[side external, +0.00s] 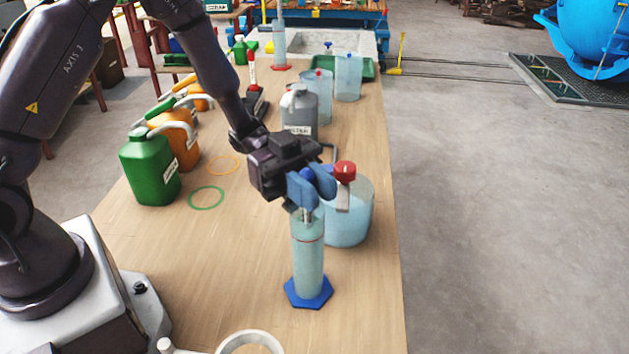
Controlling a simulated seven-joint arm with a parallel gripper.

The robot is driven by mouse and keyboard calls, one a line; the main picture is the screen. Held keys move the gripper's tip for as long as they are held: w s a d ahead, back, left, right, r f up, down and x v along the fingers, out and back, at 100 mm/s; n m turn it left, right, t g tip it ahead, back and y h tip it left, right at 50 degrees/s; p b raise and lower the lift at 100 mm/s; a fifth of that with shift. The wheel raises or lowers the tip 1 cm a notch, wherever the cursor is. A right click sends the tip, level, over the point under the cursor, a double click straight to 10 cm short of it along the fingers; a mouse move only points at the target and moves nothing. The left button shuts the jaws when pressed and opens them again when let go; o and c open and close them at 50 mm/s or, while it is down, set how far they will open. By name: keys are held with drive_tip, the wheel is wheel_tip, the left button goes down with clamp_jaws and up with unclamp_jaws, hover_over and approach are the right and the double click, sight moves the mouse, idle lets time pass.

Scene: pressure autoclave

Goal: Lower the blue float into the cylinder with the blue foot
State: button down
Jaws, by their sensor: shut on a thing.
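The clear cylinder with the blue foot (308,265) stands upright near the front of the table, with a red ring line below its mouth. My gripper (312,192) is directly above it, with its blue fingers shut on the blue float (308,174). The float's round blue top shows between the fingers. Its lower part is mostly hidden by the fingers, and a thin stem seems to reach the cylinder's mouth. I cannot tell how far it is inside.
A clear tub (350,222) with a red-knobbed float (345,172) stands close behind right. A grey jug (299,110), a green can (148,168) and an orange can (180,138) stand farther back. A red-footed cylinder (279,45) is at the far end. A white ring (250,342) lies in front.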

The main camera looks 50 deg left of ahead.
drive_tip(key=c, duration=0.9)
unclamp_jaws()
drive_tip(key=shift+c, duration=0.2)
drive_tip(key=a, duration=1.3)
drive_tip(key=shift+f, duration=0.1)
